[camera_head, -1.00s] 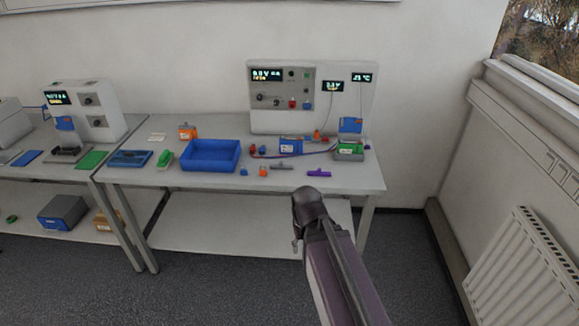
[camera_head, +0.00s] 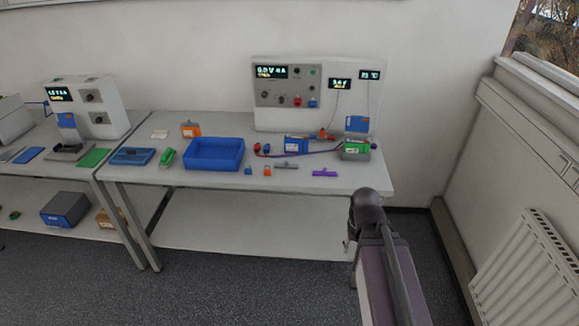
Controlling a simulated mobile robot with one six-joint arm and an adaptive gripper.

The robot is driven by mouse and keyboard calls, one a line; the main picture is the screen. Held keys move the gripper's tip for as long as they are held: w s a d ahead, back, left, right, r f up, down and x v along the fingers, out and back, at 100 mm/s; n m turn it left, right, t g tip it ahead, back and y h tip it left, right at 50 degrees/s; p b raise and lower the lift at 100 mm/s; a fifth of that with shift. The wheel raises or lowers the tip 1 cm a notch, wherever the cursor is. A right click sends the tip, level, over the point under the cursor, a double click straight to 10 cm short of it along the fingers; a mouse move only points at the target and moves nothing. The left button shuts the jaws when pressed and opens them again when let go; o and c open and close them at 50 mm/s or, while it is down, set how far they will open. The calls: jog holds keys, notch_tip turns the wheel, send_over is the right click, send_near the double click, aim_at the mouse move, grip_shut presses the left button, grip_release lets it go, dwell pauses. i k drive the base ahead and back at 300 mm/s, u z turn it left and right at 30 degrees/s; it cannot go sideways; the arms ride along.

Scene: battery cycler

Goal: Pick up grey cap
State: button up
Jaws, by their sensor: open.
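A grey, bar-shaped piece (camera_head: 287,166), which looks like the grey cap, lies flat near the front of the right table. A similar purple piece (camera_head: 325,173) lies to its right. My arm (camera_head: 372,215) reaches up from the lower right, in front of the table's front right corner. It is to the right of the grey piece and well apart from it. My gripper cannot be made out; the arm's dark links hide whatever is behind them.
A blue tray (camera_head: 214,166) is left of the grey piece, with small blue (camera_head: 248,170) and orange (camera_head: 267,170) pieces between. Behind are a blue battery (camera_head: 296,145), cables and the cycler panel (camera_head: 345,105). A radiator (camera_head: 525,270) and windowsill are on the right.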

aim_at(286, 165)
jog(key=i, duration=1)
